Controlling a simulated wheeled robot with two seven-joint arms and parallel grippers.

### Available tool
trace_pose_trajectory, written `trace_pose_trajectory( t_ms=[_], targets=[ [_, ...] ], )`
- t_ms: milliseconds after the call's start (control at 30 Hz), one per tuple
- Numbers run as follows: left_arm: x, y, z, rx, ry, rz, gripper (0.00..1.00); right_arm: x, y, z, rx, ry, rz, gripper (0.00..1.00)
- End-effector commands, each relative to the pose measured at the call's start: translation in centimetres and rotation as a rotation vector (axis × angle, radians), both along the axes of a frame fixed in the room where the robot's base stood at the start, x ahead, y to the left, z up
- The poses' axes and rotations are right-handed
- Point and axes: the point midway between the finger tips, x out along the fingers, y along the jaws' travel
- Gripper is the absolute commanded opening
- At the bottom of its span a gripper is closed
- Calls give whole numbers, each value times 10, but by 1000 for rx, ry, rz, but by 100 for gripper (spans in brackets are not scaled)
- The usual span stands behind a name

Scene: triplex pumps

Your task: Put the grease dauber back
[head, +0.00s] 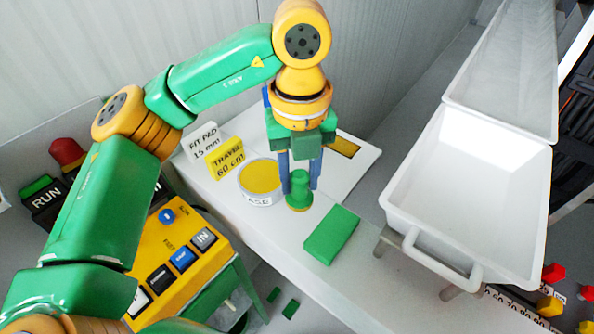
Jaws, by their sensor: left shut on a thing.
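My left gripper (300,186) points down over the grey bench and is shut on the green grease dauber (299,191). The dauber is upright, with a knob on top and a wider round foot with a yellowish lower rim. I cannot tell whether the foot touches the bench. Just left of it stands a round white tin (262,198) with a yellow top; the end of its label reads "ASE". The dauber is beside the tin, not over it. My right gripper is not in view.
A green block (331,234) lies in front of the dauber. A white plate with a yellow patch (344,147) lies behind the gripper. Signs "FIT PAD 15 mm" (203,142) and "TRAVEL 60 cm" (225,160) stand behind the tin. A yellow button box (176,252) is left, a white trough (470,180) right.

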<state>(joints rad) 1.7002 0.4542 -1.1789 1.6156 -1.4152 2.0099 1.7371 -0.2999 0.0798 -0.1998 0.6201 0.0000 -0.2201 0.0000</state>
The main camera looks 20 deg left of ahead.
Motion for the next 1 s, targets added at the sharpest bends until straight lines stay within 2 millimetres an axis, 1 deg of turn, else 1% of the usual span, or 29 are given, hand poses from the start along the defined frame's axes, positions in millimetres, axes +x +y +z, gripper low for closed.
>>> trace_pose_trajectory(
  t_ms=[33,100,267,300,400,500,667,800,833,867,900,933,1000],
  targets=[
    [7,3,-12,-2,10,2,0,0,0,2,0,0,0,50],
    [17,8,-26,-1,8,2,0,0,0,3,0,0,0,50],
    [32,15,-46,0,4,3,0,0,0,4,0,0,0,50],
    [32,15,-55,2,5,2,0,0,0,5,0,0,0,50],
    [32,15,-71,1,3,0,0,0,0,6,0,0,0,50],
    [32,15,-76,1,0,1,0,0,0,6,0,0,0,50],
    [32,15,-76,1,-1,1,0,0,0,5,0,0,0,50],
    [32,15,-81,1,-1,2,0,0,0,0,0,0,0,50],
    [32,15,-80,1,-1,2,44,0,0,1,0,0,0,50],
    [32,15,-79,1,-1,2,52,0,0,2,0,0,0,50],
    [32,15,-79,1,-1,2,63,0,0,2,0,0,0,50],
    [32,15,-79,1,-1,2,68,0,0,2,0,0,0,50],
    [32,15,-79,1,-1,2,68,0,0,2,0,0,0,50]
  ],
)
